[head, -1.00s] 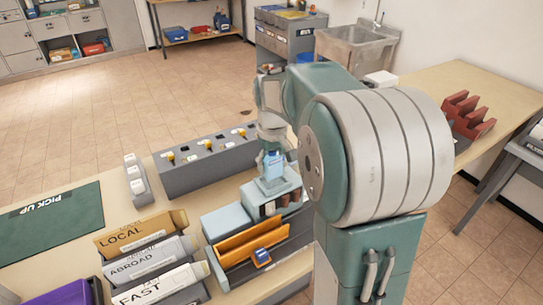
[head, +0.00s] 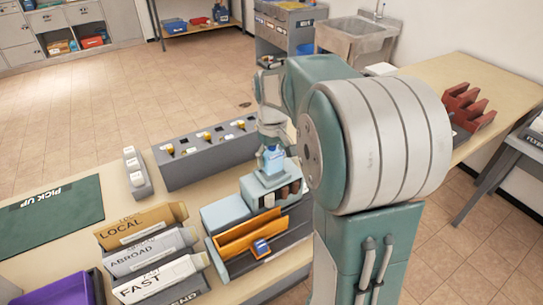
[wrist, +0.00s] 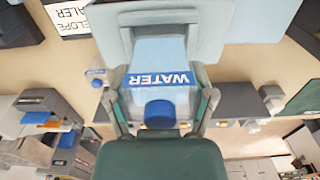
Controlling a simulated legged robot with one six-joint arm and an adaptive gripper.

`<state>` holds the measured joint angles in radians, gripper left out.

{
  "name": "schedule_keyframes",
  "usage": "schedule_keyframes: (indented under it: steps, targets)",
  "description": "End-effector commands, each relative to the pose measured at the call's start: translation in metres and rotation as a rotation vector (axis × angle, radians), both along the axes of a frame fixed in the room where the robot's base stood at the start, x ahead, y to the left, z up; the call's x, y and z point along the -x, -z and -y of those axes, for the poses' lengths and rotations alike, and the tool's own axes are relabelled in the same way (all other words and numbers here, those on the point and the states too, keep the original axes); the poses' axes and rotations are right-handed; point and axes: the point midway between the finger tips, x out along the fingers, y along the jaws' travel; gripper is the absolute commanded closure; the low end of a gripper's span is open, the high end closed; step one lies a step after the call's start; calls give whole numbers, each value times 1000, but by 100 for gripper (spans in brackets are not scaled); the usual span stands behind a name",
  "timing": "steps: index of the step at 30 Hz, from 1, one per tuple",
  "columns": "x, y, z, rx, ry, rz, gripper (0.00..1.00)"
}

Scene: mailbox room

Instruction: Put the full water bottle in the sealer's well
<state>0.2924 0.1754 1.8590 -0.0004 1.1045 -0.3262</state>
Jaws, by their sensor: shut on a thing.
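The water bottle (head: 273,161) is pale blue with a blue cap and a WATER label; it also shows large in the wrist view (wrist: 160,55). My gripper (head: 271,143) is shut on it, with one finger on each side of the bottle in the wrist view (wrist: 160,98). The bottle is at the top of the sealer (head: 257,190), a pale blue and grey unit on the counter. In the head view the bottle looks upright. The well is hidden behind the bottle, so I cannot tell how deep the bottle sits or whether it touches.
A long grey block (head: 205,155) with several yellow-topped items is behind left. Letter holders (head: 147,257) stand at front left. The green PICK UP mat (head: 50,213) is clear.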

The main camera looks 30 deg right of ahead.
Motion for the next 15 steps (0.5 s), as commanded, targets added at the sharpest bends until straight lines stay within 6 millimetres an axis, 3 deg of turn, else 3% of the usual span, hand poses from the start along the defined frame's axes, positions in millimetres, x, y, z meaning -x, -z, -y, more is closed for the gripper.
schedule_keyframes:
  steps: [15]
  targets:
    - [0,13,0,0,0,0,82]
